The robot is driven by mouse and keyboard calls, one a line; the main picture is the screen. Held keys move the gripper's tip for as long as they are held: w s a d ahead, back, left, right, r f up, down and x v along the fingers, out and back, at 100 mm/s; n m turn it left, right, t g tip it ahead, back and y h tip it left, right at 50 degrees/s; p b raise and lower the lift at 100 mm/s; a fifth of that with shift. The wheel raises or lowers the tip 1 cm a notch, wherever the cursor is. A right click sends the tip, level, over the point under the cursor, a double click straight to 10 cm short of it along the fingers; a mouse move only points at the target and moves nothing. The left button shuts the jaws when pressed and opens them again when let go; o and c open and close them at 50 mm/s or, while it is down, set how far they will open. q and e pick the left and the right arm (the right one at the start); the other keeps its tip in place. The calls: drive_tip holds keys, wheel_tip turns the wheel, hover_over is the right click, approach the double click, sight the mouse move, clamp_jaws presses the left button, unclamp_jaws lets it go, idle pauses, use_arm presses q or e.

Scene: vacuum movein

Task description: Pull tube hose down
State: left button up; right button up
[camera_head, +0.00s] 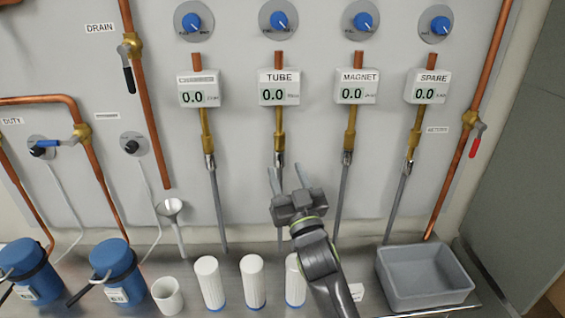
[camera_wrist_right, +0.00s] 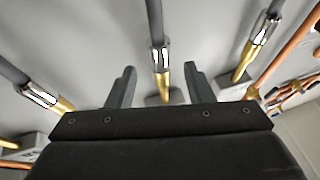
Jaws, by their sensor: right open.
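The tube hose (camera_head: 280,240) is a thin grey hose hanging under the TUBE gauge (camera_head: 279,88), below a brass fitting (camera_head: 279,130) with a silver collar. My right gripper (camera_head: 285,170) is raised in front of it, its fingers pointing up at the wall and spread to either side of the hose line. In the right wrist view, the hose (camera_wrist_right: 155,20) and its silver collar (camera_wrist_right: 160,56) lie between the two open fingers (camera_wrist_right: 160,70), with a gap on each side. My gripper hides part of the hose in the head view. My left gripper is not in view.
Similar hoses hang to the left (camera_head: 217,205) and right (camera_head: 343,205). Several white cylinders (camera_head: 253,280), a white cup (camera_head: 167,296) and a grey bin (camera_head: 425,277) stand on the bench below. A funnel (camera_head: 170,208) is on the left.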

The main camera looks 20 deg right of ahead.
sight(281, 159)
drive_tip(key=shift+x, duration=1.9)
drive_tip(key=shift+s+r, duration=0.1)
drive_tip(key=shift+c, duration=0.5)
clamp_jaws()
